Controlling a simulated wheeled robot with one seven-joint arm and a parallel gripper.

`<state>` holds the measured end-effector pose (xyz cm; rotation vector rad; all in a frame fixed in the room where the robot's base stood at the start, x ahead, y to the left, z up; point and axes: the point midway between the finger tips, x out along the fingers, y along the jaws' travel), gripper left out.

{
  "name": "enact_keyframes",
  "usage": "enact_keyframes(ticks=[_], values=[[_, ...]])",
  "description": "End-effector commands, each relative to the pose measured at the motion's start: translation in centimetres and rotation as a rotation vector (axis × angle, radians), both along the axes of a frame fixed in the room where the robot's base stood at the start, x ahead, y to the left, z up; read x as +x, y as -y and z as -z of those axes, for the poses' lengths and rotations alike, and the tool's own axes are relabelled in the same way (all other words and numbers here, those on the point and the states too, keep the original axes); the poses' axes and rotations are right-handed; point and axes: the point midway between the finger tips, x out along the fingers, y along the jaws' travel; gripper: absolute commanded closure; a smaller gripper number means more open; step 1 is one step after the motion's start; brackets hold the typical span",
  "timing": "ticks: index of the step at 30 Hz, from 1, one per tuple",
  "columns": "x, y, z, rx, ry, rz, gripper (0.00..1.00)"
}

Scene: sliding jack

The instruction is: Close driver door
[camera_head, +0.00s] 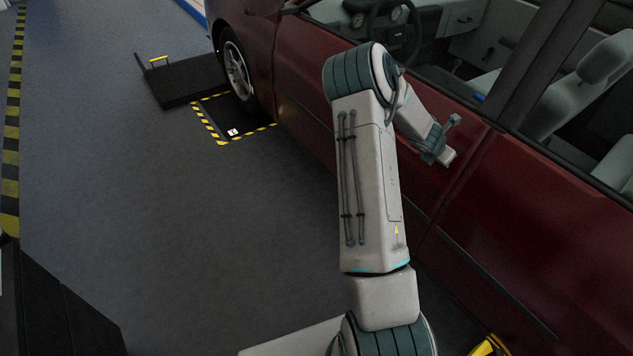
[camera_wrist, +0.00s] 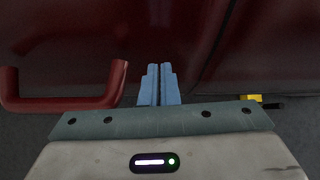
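The dark red driver door (camera_head: 330,110) of the car fills the middle right in the head view, with its window open to the cabin. It looks flush or nearly flush with the rear door; I cannot tell if it is latched. My gripper (camera_head: 452,140) is at the door's outer side near its rear edge. In the wrist view the door (camera_wrist: 120,35) fills the upper left, and its red handle (camera_wrist: 62,103) is at the left. The blue-grey fingers of my gripper (camera_wrist: 158,70) are together, just right of the handle, holding nothing. Contact with the door is unclear.
The rear door (camera_head: 560,240) lies right of the seam. A black ramp (camera_head: 185,80) stands by the front wheel (camera_head: 238,75), beside a yellow-and-black marked floor plate (camera_head: 232,120). A yellow item (camera_head: 490,346) is at the bottom edge. Floor left of my arm is clear.

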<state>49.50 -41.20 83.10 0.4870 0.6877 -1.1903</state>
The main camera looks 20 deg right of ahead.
Motion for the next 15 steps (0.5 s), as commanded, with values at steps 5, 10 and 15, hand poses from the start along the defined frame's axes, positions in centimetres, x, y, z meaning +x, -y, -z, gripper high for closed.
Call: enact_keyframes(ticks=[5, 10, 15], values=[[0.3, 2.0, -1.4, -0.023, 0.027, 0.009, 1.00], [0.7, 0.0, -0.8, -0.018, 0.026, -0.009, 1.00], [-1.1, -3.2, -1.0, -0.023, 0.016, 0.014, 1.00]])
